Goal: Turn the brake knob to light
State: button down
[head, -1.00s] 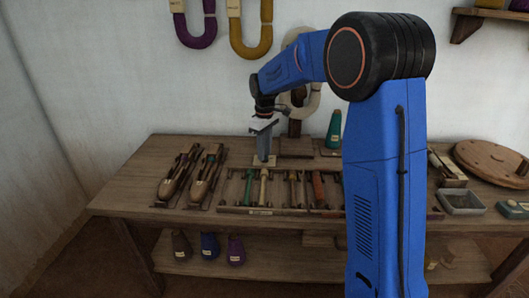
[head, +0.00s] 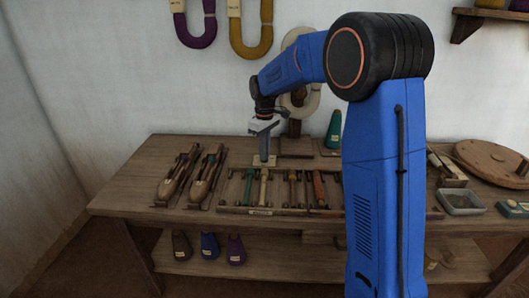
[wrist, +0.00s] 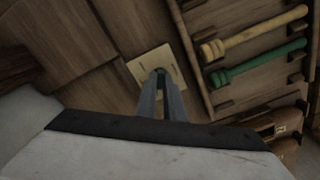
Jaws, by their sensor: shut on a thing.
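A small cream plate (head: 271,163) lies on the wooden table, with dark marks too small to read. It also shows in the wrist view (wrist: 148,64). My gripper (head: 264,158) points straight down over this plate, its fingertips at the plate's middle. In the wrist view my gripper (wrist: 161,76) has its two fingers close together at the tips. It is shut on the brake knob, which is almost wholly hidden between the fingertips. I cannot make out which way the knob points.
A wooden rack (head: 262,211) with green, yellow and orange bobbins lies just in front of the plate. Two shuttles (head: 205,178) lie to the left. A green cone (head: 333,130) stands at the back right. The table's left end is clear.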

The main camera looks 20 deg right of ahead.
jog(key=m, duration=0.5)
jog(key=shift+m, duration=0.3)
jog(key=m, duration=0.5)
jog(key=shift+m, duration=0.3)
jog(key=c, duration=1.9)
grip_release()
jog(key=shift+o, duration=0.2)
notch_tip(320, 180, up, 17)
jog(key=shift+r, duration=0.2)
